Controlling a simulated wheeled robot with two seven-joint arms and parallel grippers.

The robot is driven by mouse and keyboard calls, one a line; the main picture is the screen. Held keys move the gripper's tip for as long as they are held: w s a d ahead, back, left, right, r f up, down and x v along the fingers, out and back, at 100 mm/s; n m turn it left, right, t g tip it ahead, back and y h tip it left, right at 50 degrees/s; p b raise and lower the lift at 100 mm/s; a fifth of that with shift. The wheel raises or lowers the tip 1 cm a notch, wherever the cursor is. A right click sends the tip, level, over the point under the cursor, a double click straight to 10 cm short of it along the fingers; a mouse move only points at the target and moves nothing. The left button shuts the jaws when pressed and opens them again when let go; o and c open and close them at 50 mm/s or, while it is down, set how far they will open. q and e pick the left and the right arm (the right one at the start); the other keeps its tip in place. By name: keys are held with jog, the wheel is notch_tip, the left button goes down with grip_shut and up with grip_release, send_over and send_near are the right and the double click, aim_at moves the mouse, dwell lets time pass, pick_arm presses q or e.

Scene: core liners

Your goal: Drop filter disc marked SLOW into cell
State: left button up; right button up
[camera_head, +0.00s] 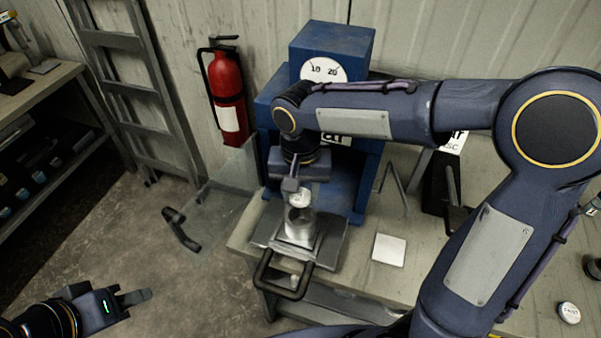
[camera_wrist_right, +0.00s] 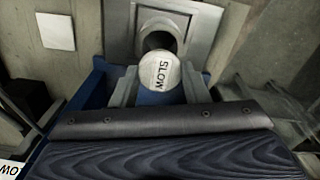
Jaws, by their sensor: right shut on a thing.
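The white filter disc marked SLOW (camera_wrist_right: 160,72) is held between the fingertips of my right gripper (camera_wrist_right: 163,88). In the wrist view it overlaps the near edge of the dark round mouth of the metal cell (camera_wrist_right: 155,42); I cannot tell whether it touches the rim. In the head view the cell (camera_head: 299,237) stands upright on a grey plate at the table's left edge. My right gripper (camera_head: 298,196) points down right above it, and the disc is hard to make out there. My left gripper (camera_head: 122,300) is low at the left, away from the table; its jaw opening is unclear.
A blue press with a dial (camera_head: 324,70) stands behind the cell. A black handle (camera_head: 283,280) juts out in front. A white square (camera_head: 389,250) lies on the table, and a small round labelled disc (camera_head: 569,313) lies at the right. A fire extinguisher (camera_head: 228,90) hangs on the wall.

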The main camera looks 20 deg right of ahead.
aim_at(300, 205)
jog(key=shift+s+f+b, duration=0.1)
jog(key=shift+f+b, duration=0.4)
jog(key=shift+f, duration=0.15)
jog(key=shift+f+b, duration=1.55)
jog(key=shift+f, duration=0.45)
jog(key=o, duration=1)
jog(key=shift+o, duration=0.2)
jog(key=shift+r, duration=0.1)
notch_tip(300, 205, up, 8)
jog(key=shift+f, duration=0.2)
jog(key=shift+d, duration=0.1)
